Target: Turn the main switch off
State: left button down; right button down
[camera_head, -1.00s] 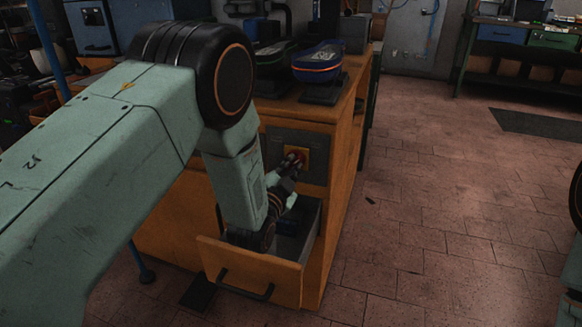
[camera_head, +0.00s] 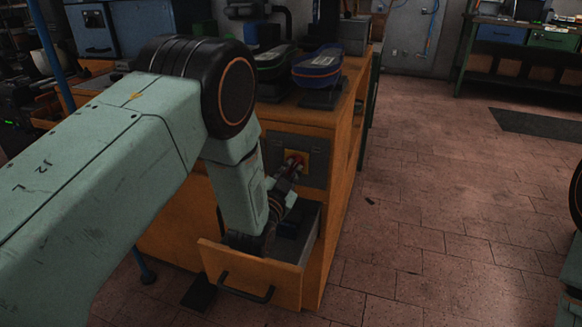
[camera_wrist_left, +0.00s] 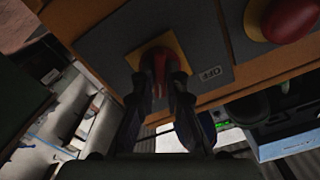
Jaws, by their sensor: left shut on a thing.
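The main switch (camera_head: 296,161) is a red rotary knob on a yellow plate, set in a grey panel on the front of the orange cabinet. In the left wrist view the red knob (camera_wrist_left: 157,62) sits between the two dark fingers of my left gripper (camera_wrist_left: 160,82), which is shut on it. An "OFF" label (camera_wrist_left: 211,74) is printed on the panel beside the yellow plate. In the head view my left gripper (camera_head: 292,171) reaches the switch from below, and its fingertips are small there. My right gripper is not in view.
An open drawer (camera_head: 250,274) with a black handle juts out below the switch. A red mushroom button (camera_wrist_left: 291,18) on yellow is near the switch in the wrist view. Shoe-like items (camera_head: 317,67) stand on the cabinet top.

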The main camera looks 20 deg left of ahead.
pick_arm(q)
jog(key=n+p, duration=0.1)
jog(key=n, duration=0.2)
jog(key=shift+r+n+p, duration=0.1)
jog(key=shift+n+p, duration=0.2)
jog(key=shift+n, duration=0.1)
jog(key=n+p, duration=0.1)
jog(key=n, duration=0.2)
jog(key=shift+n+p, duration=0.3)
jog(key=n+p, duration=0.1)
jog(key=n, duration=0.2)
jog(key=shift+n, duration=0.3)
jog(key=shift+n+p, duration=0.7)
jog(key=shift+n, duration=1)
jog(key=c, duration=1.4)
grip_release()
